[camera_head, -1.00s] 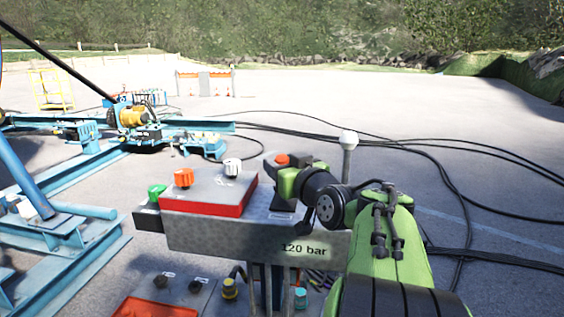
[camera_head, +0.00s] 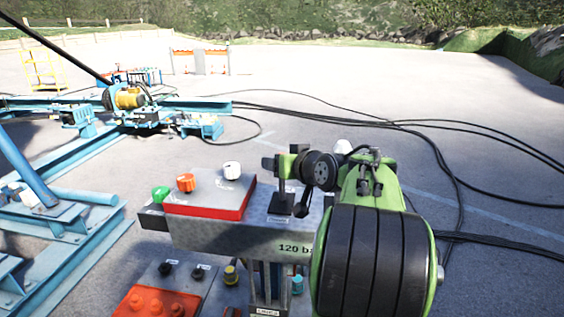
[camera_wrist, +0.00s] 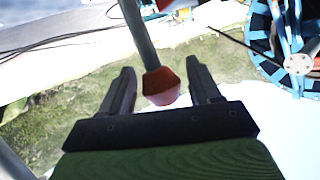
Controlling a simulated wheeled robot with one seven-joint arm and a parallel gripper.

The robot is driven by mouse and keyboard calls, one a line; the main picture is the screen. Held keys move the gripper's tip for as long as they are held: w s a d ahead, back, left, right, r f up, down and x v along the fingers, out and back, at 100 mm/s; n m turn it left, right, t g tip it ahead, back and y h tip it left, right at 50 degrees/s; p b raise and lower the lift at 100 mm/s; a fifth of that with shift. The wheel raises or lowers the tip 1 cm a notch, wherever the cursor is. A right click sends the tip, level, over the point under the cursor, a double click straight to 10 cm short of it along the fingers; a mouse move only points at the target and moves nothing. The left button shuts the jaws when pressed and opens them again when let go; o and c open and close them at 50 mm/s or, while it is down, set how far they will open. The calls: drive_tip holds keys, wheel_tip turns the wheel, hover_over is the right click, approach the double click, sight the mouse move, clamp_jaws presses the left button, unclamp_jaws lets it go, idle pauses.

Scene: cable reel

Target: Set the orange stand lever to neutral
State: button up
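The lever with an orange-red knob (camera_wrist: 161,86) is in the wrist view, its dark shaft running up out of the picture. The knob lies between the two fingers of my gripper (camera_wrist: 158,66), with a visible gap on each side. In the head view my gripper (camera_head: 277,163) is above the right part of the grey control stand (camera_head: 240,237). There the lever's dark shaft (camera_head: 282,186) rises roughly upright from a black base plate, and its knob is hidden behind my gripper.
A white ball knob (camera_head: 342,147) is close behind my wrist. A lower panel (camera_head: 165,295) is in front. Black cables lie on the open ground at right.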

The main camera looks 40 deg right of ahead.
drive_tip(key=shift+o, duration=0.2)
drive_tip(key=v, duration=1.5)
drive_tip(key=shift+s+r, duration=0.2)
drive_tip(key=shift+s, duration=0.15)
drive_tip(key=w+a+f+n+g+y, duration=0.15)
drive_tip(key=a+f, duration=0.35)
drive_tip(key=a, duration=0.5)
drive_tip(key=a+f+n+g+y, duration=0.25)
drive_tip(key=a+f, duration=0.25)
drive_tip(key=a, duration=0.5)
drive_tip(key=s+a+f+n+g, duration=0.1)
drive_tip(key=s+a+f+g, duration=0.3)
drive_tip(key=s+f, duration=0.4)
drive_tip(key=shift+s+a+f, duration=0.2)
drive_tip(key=shift+s+a, duration=0.6)
drive_tip(key=shift+a, duration=0.1)
